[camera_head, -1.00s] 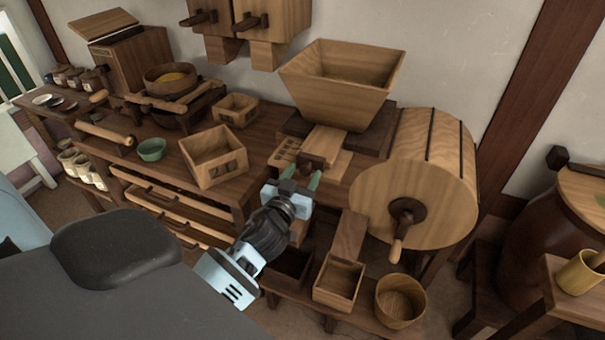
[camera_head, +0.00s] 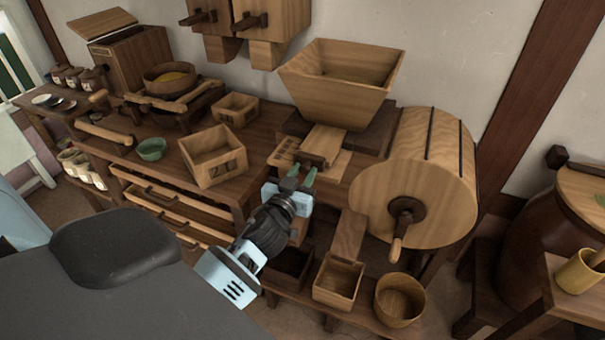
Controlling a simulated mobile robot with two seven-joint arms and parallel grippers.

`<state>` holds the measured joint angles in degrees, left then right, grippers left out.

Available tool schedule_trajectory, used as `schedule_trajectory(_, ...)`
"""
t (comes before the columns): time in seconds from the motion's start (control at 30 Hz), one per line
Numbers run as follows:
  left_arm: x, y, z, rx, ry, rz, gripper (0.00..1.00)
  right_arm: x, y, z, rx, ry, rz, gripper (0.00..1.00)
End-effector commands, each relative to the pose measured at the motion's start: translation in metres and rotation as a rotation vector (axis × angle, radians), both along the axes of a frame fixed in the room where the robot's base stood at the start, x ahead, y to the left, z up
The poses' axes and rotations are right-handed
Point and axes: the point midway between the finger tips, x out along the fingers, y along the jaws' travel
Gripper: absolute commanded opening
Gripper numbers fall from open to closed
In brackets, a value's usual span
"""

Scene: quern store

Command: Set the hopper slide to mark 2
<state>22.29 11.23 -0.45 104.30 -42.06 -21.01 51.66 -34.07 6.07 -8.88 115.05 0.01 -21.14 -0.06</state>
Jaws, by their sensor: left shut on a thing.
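The hopper (camera_head: 338,90) is a wide wooden funnel on the bench against the wall. The pale hopper slide (camera_head: 325,139) sticks out from under its front, with a dark block at its near end. A marked pale board (camera_head: 284,155) lies just left of the slide; its marks are too small to read. My left gripper (camera_head: 301,174) is shut at the slide's near end, its green fingertips on the slide's front grip, which they largely hide. Which mark the slide stands at cannot be told. My right gripper is not in view.
A big wooden drum (camera_head: 419,180) with a crank stands close right of the slide. An open wooden box (camera_head: 214,157) stands left of it. Below are a small wooden bin (camera_head: 338,281) and a round tub (camera_head: 400,300).

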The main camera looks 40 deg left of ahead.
Motion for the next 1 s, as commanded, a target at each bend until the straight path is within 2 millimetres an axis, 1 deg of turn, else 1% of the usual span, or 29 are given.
schedule_trajectory(0.13,-0.004,-0.001,0.0,-0.003,0.0,0.001,0.0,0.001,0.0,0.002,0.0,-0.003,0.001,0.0)
schedule_trajectory(0.37,-0.004,-0.001,-0.001,0.001,0.001,0.001,0.0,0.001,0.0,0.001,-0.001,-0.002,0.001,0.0)
schedule_trajectory(0.4,-0.004,-0.001,-0.001,0.001,0.001,0.001,0.3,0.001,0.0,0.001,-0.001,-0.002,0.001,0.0)
schedule_trajectory(0.5,-0.004,-0.001,0.0,0.0,0.001,0.001,0.43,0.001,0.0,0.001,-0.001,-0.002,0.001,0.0)
schedule_trajectory(0.57,-0.004,-0.001,0.0,0.0,0.001,0.001,0.5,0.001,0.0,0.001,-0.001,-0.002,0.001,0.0)
schedule_trajectory(0.87,-0.005,-0.001,-0.001,0.0,0.001,0.0,0.5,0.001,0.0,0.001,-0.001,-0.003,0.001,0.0)
schedule_trajectory(1.0,-0.017,-0.004,-0.002,-0.001,0.002,0.001,0.5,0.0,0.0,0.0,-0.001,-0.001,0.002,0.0)
